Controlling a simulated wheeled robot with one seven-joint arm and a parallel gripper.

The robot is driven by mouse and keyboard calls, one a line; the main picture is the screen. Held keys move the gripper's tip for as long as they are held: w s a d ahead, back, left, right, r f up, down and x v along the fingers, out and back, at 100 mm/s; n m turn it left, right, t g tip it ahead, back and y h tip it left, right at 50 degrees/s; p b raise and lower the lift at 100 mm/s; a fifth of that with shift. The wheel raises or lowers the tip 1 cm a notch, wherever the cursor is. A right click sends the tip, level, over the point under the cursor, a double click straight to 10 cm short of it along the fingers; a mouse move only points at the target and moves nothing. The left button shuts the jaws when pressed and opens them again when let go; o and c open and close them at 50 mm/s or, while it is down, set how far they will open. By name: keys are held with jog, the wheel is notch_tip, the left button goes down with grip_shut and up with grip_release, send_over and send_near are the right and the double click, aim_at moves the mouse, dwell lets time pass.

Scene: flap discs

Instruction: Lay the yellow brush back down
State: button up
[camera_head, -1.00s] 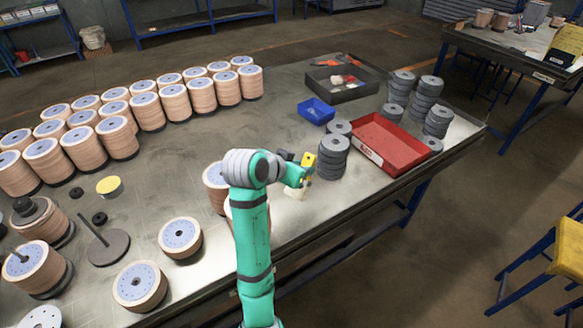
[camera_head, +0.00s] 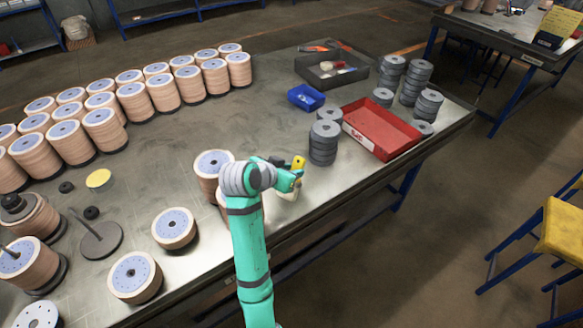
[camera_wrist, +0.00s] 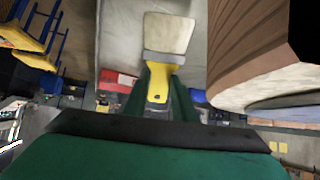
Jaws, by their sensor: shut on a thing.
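The yellow brush (camera_wrist: 169,40) is held in my gripper (camera_wrist: 160,98). In the wrist view its yellow handle lies between the two green fingers. Its grey ferrule and wide cream bristles stick out beyond them. In the head view my gripper (camera_head: 290,180) is over the front part of the metal table, and the yellow handle (camera_head: 299,162) shows above it. Part of the brush is hidden by the gripper there. I cannot tell whether the bristles touch the table.
Peach disc stacks (camera_head: 212,165) stand close left of my gripper, one partly behind my arm; one looms large in the wrist view (camera_wrist: 265,60). Grey disc stacks (camera_head: 323,143), a red tray (camera_head: 352,134) and a blue bin (camera_head: 306,97) stand right and behind. Bare table (camera_head: 240,120) lies behind.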

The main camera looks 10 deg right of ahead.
jog(key=o, duration=1.1)
jog(key=v, duration=1)
jog(key=shift+s+a+r, duration=0.2)
jog(key=shift+r, duration=0.1)
jog(key=shift+d, duration=0.1)
